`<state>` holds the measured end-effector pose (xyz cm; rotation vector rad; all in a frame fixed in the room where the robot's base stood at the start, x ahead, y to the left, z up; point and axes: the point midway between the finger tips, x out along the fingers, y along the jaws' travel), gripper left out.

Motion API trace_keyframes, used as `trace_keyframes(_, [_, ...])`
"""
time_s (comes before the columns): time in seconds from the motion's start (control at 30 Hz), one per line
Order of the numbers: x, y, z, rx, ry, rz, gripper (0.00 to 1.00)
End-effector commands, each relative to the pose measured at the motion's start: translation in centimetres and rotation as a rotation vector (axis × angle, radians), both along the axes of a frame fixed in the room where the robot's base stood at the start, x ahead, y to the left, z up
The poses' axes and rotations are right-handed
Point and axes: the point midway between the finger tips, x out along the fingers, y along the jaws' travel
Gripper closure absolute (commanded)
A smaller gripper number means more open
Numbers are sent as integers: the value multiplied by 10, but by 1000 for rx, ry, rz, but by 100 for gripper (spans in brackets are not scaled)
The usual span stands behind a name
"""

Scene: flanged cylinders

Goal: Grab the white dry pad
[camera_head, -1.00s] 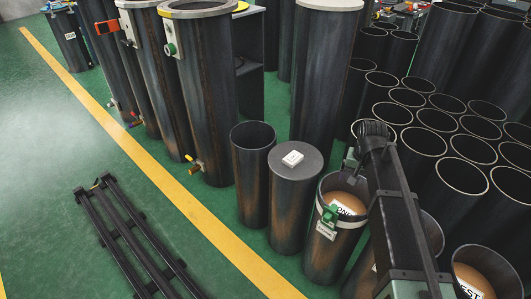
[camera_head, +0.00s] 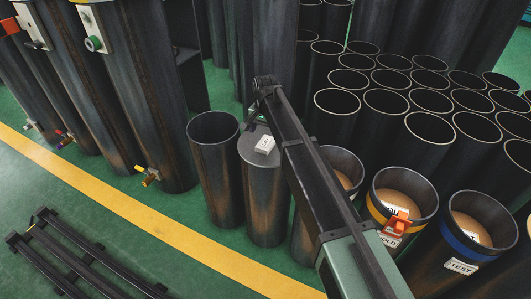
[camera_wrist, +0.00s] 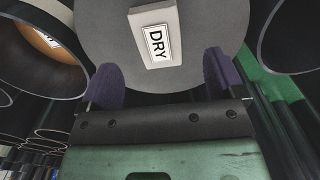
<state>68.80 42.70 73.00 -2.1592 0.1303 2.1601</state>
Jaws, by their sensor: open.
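The white dry pad (camera_head: 265,145) is a small white block that lies on the flat grey top of a closed cylinder (camera_head: 265,200). In the wrist view the pad (camera_wrist: 154,38) carries the word DRY. My gripper (camera_wrist: 163,75) is open, with a purple-padded finger on each side and the pad just ahead of the gap between them, nearer the top of the picture. The pad is not between the fingers. In the head view my arm reaches in from the lower right, and the fingers are hard to make out near the cylinder top.
An open empty cylinder (camera_head: 214,165) stands left of the closed one. Right of my arm stand open cylinders with orange-brown insides, one with a yellow band (camera_head: 402,210) and one with a blue band (camera_head: 474,235). Many open tubes crowd behind. Green floor with a yellow line (camera_head: 130,205) lies at front left.

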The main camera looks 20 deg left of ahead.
Motion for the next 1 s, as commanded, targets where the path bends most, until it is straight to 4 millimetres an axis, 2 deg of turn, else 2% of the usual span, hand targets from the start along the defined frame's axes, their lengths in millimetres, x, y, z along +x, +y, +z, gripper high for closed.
trace_keyframes(0.17, [0,-1,-8,0,0,0,12])
trace_keyframes(0.4, [-2,-3,-55,0,0,1,12])
trace_keyframes(0.67, [-2,-3,-52,0,0,1,12])
trace_keyframes(1.0, [-2,-3,-52,0,0,1,64])
